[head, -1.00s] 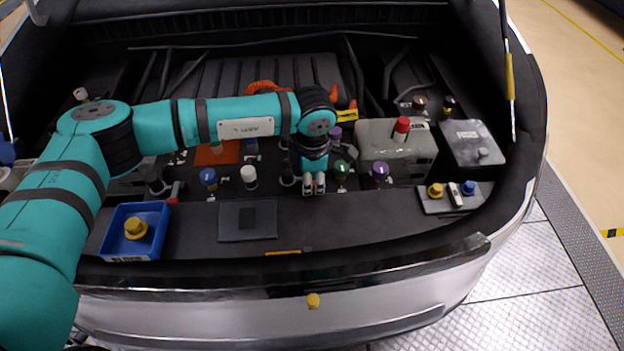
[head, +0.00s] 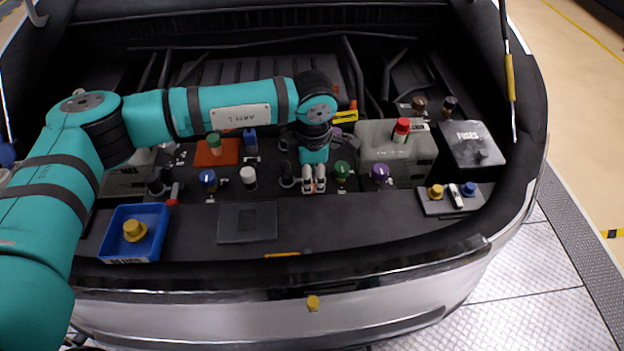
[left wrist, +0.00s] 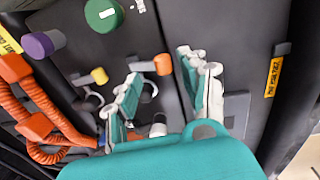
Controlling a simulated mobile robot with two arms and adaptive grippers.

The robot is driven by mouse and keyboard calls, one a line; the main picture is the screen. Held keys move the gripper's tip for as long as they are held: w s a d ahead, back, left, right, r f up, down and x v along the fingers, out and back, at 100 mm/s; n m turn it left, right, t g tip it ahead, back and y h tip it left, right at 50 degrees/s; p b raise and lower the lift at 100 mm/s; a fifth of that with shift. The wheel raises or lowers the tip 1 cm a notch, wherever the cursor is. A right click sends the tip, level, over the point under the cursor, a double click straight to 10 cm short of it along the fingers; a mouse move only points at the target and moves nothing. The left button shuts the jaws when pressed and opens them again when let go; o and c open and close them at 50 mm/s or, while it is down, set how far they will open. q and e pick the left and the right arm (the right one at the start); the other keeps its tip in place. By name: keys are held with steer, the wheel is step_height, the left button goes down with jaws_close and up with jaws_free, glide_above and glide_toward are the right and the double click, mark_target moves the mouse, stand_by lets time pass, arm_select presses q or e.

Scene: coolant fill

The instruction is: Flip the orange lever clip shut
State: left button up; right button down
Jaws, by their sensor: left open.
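My left gripper (head: 314,184) points down over the dark panel in the middle of the engine bay, in the head view. In the left wrist view the left gripper (left wrist: 164,68) is open, with its two teal-and-white fingers apart. An orange-tipped lever (left wrist: 162,64), which looks like the orange lever clip, shows between the fingertips in the wrist view. Its pale arm reaches left from the orange tip. I cannot tell whether a finger touches it. In the head view I cannot make the clip out near the gripper. My right gripper is not in view.
A yellow-tipped lever (left wrist: 99,75), a green knob (left wrist: 103,14) and a purple knob (left wrist: 45,43) lie close by. Orange coiled cable (left wrist: 45,110) runs at left in the wrist view. A blue tray (head: 114,242) with a yellow cap stands at front left; the front ledge (head: 350,225) is mostly clear.

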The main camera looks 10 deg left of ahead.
arm_select(q)
step_height(320, 180, up, 8)
steer(key=shift+s+r, duration=0.25)
steer(key=shift+s, duration=0.2)
